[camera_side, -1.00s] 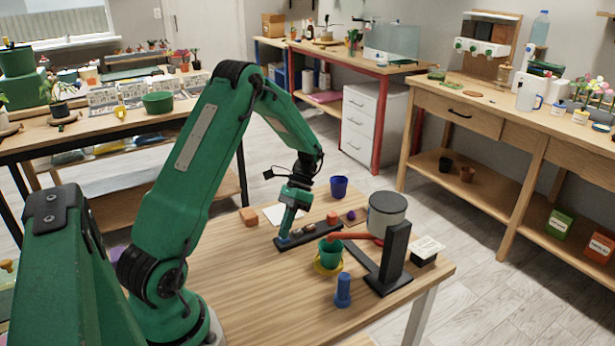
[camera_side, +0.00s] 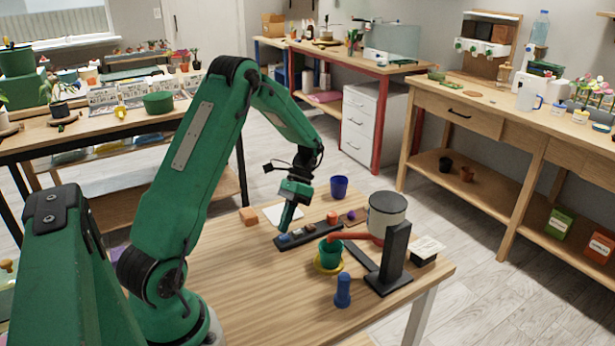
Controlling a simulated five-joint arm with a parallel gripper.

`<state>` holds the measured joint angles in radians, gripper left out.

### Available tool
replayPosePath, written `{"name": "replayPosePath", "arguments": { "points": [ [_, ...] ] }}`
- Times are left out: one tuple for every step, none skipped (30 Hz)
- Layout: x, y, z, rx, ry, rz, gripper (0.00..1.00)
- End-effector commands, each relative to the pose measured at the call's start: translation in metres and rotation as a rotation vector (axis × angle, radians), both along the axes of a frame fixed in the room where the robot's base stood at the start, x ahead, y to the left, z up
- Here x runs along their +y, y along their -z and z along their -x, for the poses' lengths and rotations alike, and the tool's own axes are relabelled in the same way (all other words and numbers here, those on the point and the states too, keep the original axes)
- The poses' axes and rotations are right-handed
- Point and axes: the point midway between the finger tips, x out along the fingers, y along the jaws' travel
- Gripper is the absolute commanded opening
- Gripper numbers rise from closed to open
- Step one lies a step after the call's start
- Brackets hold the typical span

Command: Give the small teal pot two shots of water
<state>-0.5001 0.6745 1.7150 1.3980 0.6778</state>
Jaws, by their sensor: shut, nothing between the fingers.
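The small teal pot (camera_side: 330,253) stands on a yellow saucer (camera_side: 320,267) on the wooden table. A red spout (camera_side: 357,235) reaches over the pot from a grey-white tank (camera_side: 387,214) on a black stand (camera_side: 394,260). I cannot make out water in the pot.
A blue peg-like thing (camera_side: 342,290) stands in front of the pot. The table's front left is clear.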

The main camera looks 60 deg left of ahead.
Motion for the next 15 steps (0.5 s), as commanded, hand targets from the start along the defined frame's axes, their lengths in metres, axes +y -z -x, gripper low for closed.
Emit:
{"name": "replayPosePath", "arguments": {
  "points": [
    [0.000,-0.001,0.000,0.000,0.000,0.000,0.00],
    [0.000,-0.002,0.000,-0.001,0.000,-0.001,0.00],
    [0.000,-0.003,0.000,-0.001,0.000,-0.001,0.00],
    [0.000,-0.004,0.000,-0.001,0.000,-0.001,0.00],
    [0.000,-0.006,0.000,-0.001,0.000,-0.001,0.00],
    [0.000,-0.008,0.000,-0.001,0.000,-0.001,0.00],
    [0.000,-0.010,0.000,-0.001,0.000,-0.001,0.00],
    [0.000,-0.012,0.000,-0.001,0.000,-0.001,0.00],
    [0.000,-0.015,0.000,-0.001,0.000,-0.001,0.00],
    [0.000,-0.018,0.000,-0.002,0.000,-0.001,0.00],
    [0.000,-0.020,-0.001,-0.002,0.000,-0.002,0.00],
    [0.000,-0.022,0.000,-0.002,0.000,-0.002,0.00],
    [0.000,-0.024,0.000,-0.002,0.000,-0.001,0.00],
    [0.000,-0.027,0.000,-0.001,0.000,-0.001,0.00],
    [0.000,-0.029,0.000,-0.001,0.000,-0.001,0.00]
  ]
}}
